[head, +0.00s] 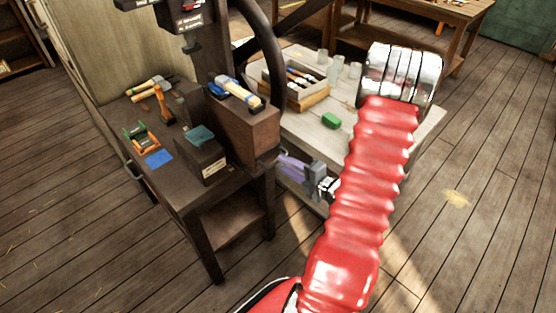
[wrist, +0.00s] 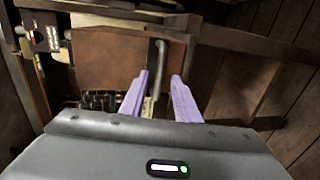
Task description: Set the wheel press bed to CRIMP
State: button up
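The wheel press stands at the upper middle of the head view, with a dark curved handwheel (head: 276,60) cut off by the top edge. A dark labelled part (head: 188,18) hangs left of the wheel; its lettering is too small to read. My gripper (head: 281,162) is beside the bench's right side, below a dark brown block (head: 242,128). In the wrist view my gripper (wrist: 159,77) shows two purple fingers apart. A grey bent rod (wrist: 161,48) shows between them in the picture, before a brown panel (wrist: 112,60); contact cannot be told. I cannot make out the bed's setting.
The dark bench carries a labelled box (head: 201,160), a blue card (head: 158,158), an orange-green tool (head: 142,138) and hammers (head: 150,87). A pale table (head: 345,150) behind my arm holds a tool tray (head: 292,100), a green block (head: 331,120) and glass jars. Floor at right is clear.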

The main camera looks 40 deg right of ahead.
jog(key=shift+x, duration=2.55)
jog(key=shift+c, duration=0.6)
grip_shut()
jog(key=shift+s, duration=0.1)
jog(key=shift+d, duration=0.15)
